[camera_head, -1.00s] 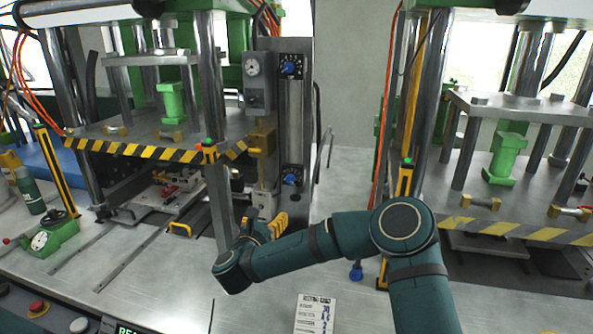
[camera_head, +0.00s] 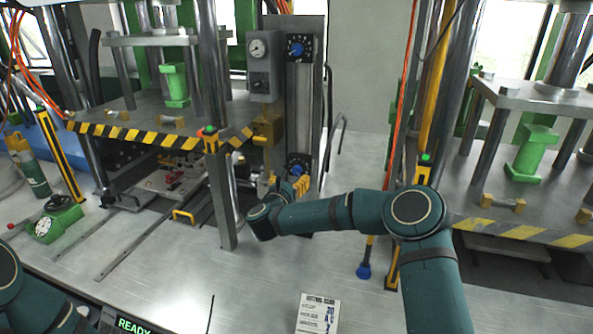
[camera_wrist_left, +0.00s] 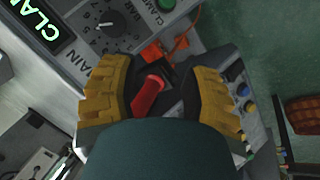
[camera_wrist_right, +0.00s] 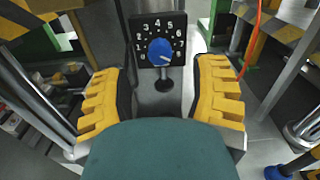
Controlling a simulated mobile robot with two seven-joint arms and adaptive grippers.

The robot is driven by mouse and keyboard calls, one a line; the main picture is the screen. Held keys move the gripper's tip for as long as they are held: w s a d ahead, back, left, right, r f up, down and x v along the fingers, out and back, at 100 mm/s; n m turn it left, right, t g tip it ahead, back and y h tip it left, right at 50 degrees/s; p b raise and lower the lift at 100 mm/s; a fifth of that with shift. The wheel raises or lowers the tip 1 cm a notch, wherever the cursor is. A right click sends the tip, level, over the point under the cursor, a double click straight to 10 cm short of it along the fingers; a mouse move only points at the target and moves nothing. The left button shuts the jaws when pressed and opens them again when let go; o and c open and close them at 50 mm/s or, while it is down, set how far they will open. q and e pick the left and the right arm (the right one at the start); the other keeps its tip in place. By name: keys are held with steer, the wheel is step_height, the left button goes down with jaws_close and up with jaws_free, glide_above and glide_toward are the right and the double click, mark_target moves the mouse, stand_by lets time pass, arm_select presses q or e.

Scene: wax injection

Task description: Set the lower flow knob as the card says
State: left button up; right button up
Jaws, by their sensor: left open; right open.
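The lower flow knob (camera_head: 297,170) is a blue knob on a black plate low on the grey column. In the right wrist view the blue knob (camera_wrist_right: 160,50) sits in a ring of white numbers. Its pale mark seems to point to the lower right. My right gripper (camera_wrist_right: 162,70) is open, its yellow fingers either side of and short of the knob, with nothing between them. In the head view the right gripper (camera_head: 283,187) is just below the knob. The card (camera_head: 317,313) lies on the bench front; its small print is not clearly legible. My left gripper (camera_wrist_left: 164,80) is open around a red lever (camera_wrist_left: 147,96).
A similar upper blue knob (camera_head: 296,47) and a gauge (camera_head: 257,48) are higher up. The striped press platen edge (camera_head: 135,135) and a grey post (camera_head: 222,195) stand left of the right gripper. A blue-ended tool (camera_head: 364,270) is right. Bench around the card is clear.

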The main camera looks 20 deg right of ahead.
mark_target(296, 171)
steer(key=shift+x, duration=2.65)
jaws_close()
